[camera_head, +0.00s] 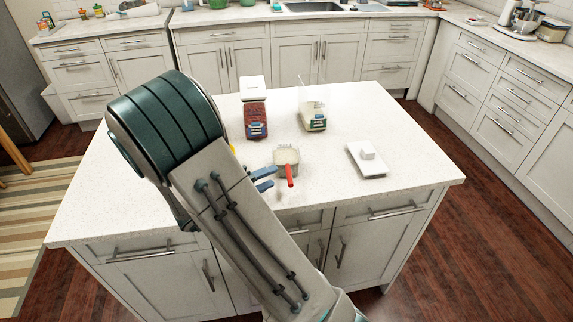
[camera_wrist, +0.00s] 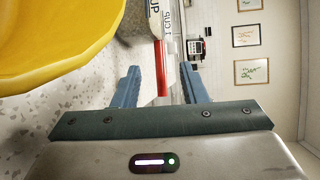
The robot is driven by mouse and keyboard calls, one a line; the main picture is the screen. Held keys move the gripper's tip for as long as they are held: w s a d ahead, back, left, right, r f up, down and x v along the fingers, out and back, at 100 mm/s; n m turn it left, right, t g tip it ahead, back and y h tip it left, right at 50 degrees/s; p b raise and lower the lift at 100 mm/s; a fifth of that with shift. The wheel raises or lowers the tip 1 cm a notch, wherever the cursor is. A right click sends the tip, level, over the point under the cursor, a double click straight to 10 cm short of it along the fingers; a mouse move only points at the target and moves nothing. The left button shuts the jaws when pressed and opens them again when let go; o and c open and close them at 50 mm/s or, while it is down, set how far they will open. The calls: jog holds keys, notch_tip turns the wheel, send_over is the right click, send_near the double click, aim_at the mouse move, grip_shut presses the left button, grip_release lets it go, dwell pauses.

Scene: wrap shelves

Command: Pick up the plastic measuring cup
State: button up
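The plastic measuring cup (camera_head: 285,155) is clear with a red handle and stands on the white island top. Its handle points toward the island's front edge. My gripper (camera_head: 270,179) is just left of the handle in the head view, its blue fingers apart. In the wrist view, my gripper (camera_wrist: 160,68) is open, and the red handle of the measuring cup (camera_wrist: 161,66) shows in the gap between the fingers, touching neither visibly. Part of the cup's wall with printed lettering shows at the top. My arm covers part of the island.
A large yellow object (camera_wrist: 50,35) is close beside the gripper in the wrist view, mostly hidden by my arm in the head view. A red-filled container (camera_head: 255,120), a clear container (camera_head: 314,118) and a white lidded dish (camera_head: 367,170) stand on the island (camera_head: 410,150).

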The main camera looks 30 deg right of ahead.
aim_at(288, 172)
jog(key=p+x, duration=0.1)
jog(key=x, duration=0.4)
jog(key=shift+d, duration=0.1)
grip_shut()
